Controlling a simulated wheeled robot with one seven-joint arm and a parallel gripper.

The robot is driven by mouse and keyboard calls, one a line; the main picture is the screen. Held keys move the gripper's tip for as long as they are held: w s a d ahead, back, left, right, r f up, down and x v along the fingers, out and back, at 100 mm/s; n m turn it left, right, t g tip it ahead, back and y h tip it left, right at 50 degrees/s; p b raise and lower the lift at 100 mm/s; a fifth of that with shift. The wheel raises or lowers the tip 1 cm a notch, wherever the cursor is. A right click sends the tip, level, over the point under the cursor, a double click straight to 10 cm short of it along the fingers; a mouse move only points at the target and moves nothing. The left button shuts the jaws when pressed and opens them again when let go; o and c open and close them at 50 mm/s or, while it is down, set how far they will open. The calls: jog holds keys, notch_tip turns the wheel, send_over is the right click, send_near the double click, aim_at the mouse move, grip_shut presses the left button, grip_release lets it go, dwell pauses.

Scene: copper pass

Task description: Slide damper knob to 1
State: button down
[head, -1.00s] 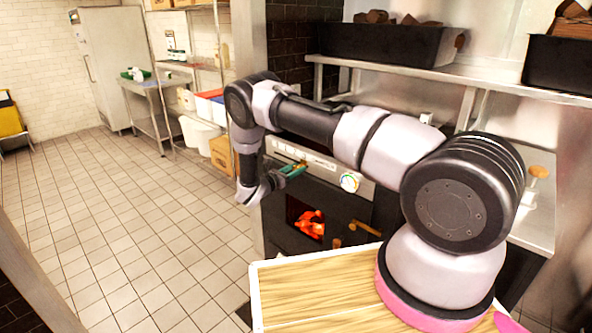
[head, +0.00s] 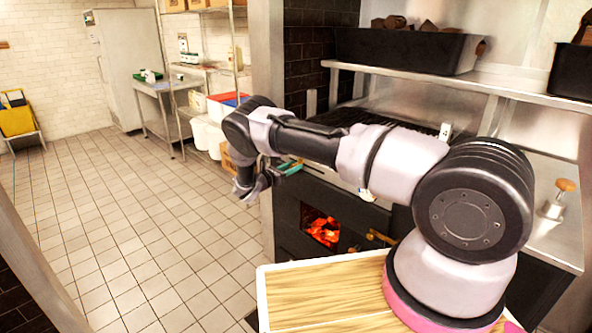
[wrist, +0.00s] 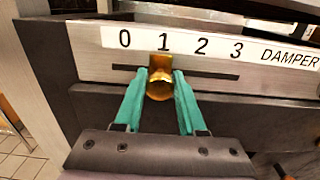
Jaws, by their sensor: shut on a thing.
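The damper knob (wrist: 160,86) is a small brass piece on a dark horizontal slot (wrist: 215,74) in the damper panel (wrist: 88,46). In the wrist view it stands under the number 1 on the label strip (wrist: 200,46), which reads 0, 1, 2, 3 and DAMPER. My gripper (wrist: 160,74) has its teal fingers on either side of the knob and is shut on it. In the head view my gripper (head: 289,167) is at the oven's front upper left; the knob is hidden there.
The oven (head: 290,215) has a window with glowing embers (head: 323,230) below my arm. A wooden board (head: 320,290) lies in front. A steel shelf (head: 480,84) with a black bin (head: 400,50) is above. Open tiled floor (head: 150,220) spreads to the left.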

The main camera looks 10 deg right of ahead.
jog(key=shift+a+r, duration=0.15)
jog(key=shift+a, duration=0.05)
jog(key=c, duration=0.5)
grip_release()
jog(key=shift+d, duration=0.1)
jog(key=v, duration=1.1)
